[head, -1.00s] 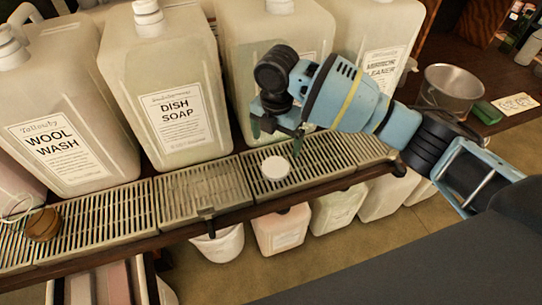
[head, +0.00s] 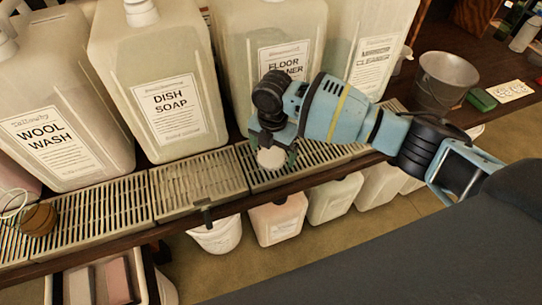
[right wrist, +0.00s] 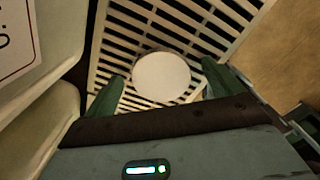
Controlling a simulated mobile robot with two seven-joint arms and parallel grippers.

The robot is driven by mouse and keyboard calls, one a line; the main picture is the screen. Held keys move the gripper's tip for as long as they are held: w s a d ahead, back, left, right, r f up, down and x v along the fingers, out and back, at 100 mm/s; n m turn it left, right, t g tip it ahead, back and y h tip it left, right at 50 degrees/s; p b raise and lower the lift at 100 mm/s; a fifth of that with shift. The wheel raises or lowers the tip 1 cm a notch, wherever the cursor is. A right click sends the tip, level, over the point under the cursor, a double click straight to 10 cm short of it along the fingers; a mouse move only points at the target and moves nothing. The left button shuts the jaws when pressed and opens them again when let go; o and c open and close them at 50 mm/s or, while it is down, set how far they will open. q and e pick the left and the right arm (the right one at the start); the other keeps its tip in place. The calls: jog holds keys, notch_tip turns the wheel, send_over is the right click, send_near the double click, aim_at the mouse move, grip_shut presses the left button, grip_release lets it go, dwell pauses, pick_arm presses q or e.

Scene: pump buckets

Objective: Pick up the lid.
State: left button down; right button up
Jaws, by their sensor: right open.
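The lid is a round white disc (head: 271,158) on the slatted drip tray (head: 330,152) in front of the floor cleaner jug. In the right wrist view the lid (right wrist: 162,76) lies over the dark slots, between and just beyond the two green fingertips. My right gripper (head: 272,154) is above the lid with its fingers apart, one on each side of it. It also shows in the right wrist view (right wrist: 160,82), open. I cannot tell whether the fingers touch the lid. My left gripper is not in view.
Large jugs stand behind the trays: wool wash (head: 55,110), dish soap (head: 160,85), floor cleaner (head: 262,40) and mirror cleaner (head: 385,30). A metal bucket (head: 445,80) and a green block (head: 482,99) are at right. Smaller containers sit below the shelf edge.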

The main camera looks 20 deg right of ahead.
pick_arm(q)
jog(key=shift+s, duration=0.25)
pick_arm(e)
jog(key=shift+c, duration=0.3)
jog(key=c, duration=1)
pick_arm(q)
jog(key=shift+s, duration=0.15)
